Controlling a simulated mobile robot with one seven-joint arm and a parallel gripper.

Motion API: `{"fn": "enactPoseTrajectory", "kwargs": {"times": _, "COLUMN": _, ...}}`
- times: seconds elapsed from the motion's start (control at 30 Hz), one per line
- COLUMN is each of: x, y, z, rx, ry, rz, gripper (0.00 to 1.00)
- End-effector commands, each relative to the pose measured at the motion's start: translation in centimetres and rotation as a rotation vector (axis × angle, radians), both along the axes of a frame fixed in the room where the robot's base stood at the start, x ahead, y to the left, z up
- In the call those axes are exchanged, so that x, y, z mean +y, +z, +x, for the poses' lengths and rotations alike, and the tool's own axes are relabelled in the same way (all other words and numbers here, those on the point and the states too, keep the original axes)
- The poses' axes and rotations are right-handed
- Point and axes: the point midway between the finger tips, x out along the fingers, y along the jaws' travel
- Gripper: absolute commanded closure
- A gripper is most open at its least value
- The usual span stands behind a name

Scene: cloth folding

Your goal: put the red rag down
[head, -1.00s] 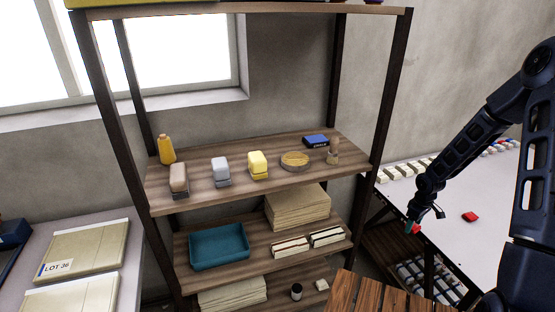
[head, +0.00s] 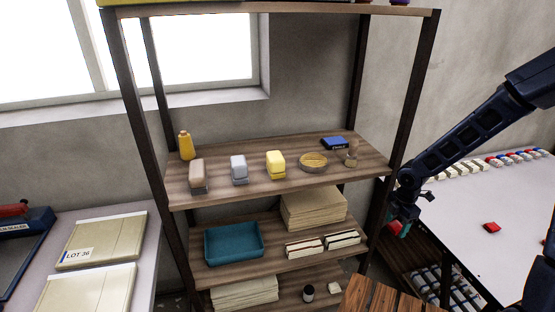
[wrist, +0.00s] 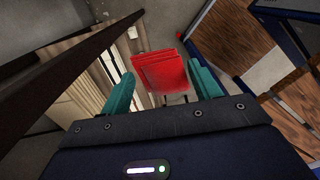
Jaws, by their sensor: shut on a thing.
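The red rag (wrist: 160,72) shows in the wrist view as a folded red bundle between my teal fingers. My gripper (wrist: 163,90) is shut on it. In the head view my gripper (head: 404,229) hangs in the air just right of the shelf's right front post, left of the white table's near edge.
A wooden shelf unit (head: 280,178) holds brushes, a yellow bottle (head: 186,146), a round tin (head: 313,162) and a teal tray (head: 205,247). The white table (head: 470,200) has rows of small items at its back and a bare middle. A wooden slatted top (head: 375,297) is below.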

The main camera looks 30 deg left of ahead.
Motion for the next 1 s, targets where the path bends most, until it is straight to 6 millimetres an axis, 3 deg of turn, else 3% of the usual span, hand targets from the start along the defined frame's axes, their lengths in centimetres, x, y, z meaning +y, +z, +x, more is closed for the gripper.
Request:
{"fn": "enactPoseTrajectory", "kwargs": {"times": 0.37, "x": 4.4, "y": 7.7, "z": -4.9, "rx": -0.008, "ry": -0.204, "rz": 0.000, "gripper": 0.59}}
{"fn": "enactPoseTrajectory", "kwargs": {"times": 0.53, "x": 8.3, "y": 12.7, "z": -6.6, "rx": -0.008, "ry": -0.284, "rz": 0.004, "gripper": 0.59}}
{"fn": "enactPoseTrajectory", "kwargs": {"times": 0.8, "x": 15.5, "y": 20.8, "z": -6.8, "rx": 0.000, "ry": -0.330, "rz": 0.007, "gripper": 0.59}}
{"fn": "enactPoseTrajectory", "kwargs": {"times": 1.0, "x": 20.6, "y": 24.3, "z": -5.5, "rx": 0.005, "ry": -0.303, "rz": 0.006, "gripper": 0.59}}
